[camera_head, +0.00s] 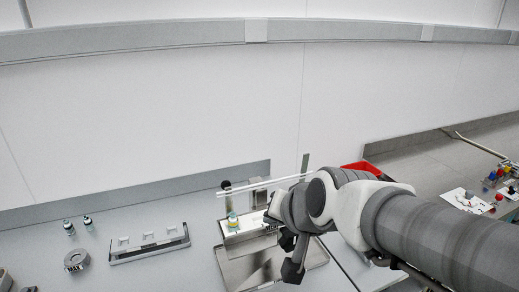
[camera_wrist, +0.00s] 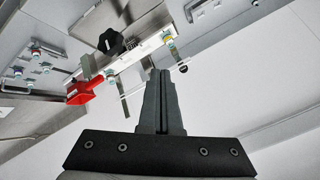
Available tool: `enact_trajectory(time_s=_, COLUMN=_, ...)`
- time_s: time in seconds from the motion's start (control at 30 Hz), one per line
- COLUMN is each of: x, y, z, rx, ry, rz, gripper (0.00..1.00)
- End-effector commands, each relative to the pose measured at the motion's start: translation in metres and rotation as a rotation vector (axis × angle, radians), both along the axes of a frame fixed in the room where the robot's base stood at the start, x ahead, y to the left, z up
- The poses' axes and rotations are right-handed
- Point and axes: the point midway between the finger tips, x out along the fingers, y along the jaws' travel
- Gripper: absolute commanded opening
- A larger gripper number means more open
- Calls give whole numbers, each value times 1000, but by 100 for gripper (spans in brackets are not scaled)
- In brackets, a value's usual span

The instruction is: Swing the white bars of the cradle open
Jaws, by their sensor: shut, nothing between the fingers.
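The cradle's white bars (camera_head: 262,186) run as thin, nearly level rods at the middle of the head view, above a metal tray (camera_head: 238,270). A black knob (camera_head: 226,185) is at their left end and also shows in the wrist view (camera_wrist: 110,42). My wrist hides the bars' right end in the head view.
Small bottles (camera_head: 69,228), a grey ring (camera_head: 76,261) and a rack (camera_head: 149,244) are on the left. The bench between rack and tray is clear.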

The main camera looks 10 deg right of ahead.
Motion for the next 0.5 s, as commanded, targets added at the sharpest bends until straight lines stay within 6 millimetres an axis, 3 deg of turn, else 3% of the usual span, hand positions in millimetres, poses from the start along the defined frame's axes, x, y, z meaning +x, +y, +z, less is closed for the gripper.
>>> enact_trajectory(time_s=0.03, x=15, y=5, z=-12, rx=64, ry=-20, rz=-56, gripper=0)
enact_trajectory(time_s=0.2, x=65, y=5, z=-29, rx=288, ry=-121, rz=-299, gripper=0)
enact_trajectory(time_s=0.5, x=122, y=-26, z=-65, rx=579, ry=-352, rz=-724, gripper=0)
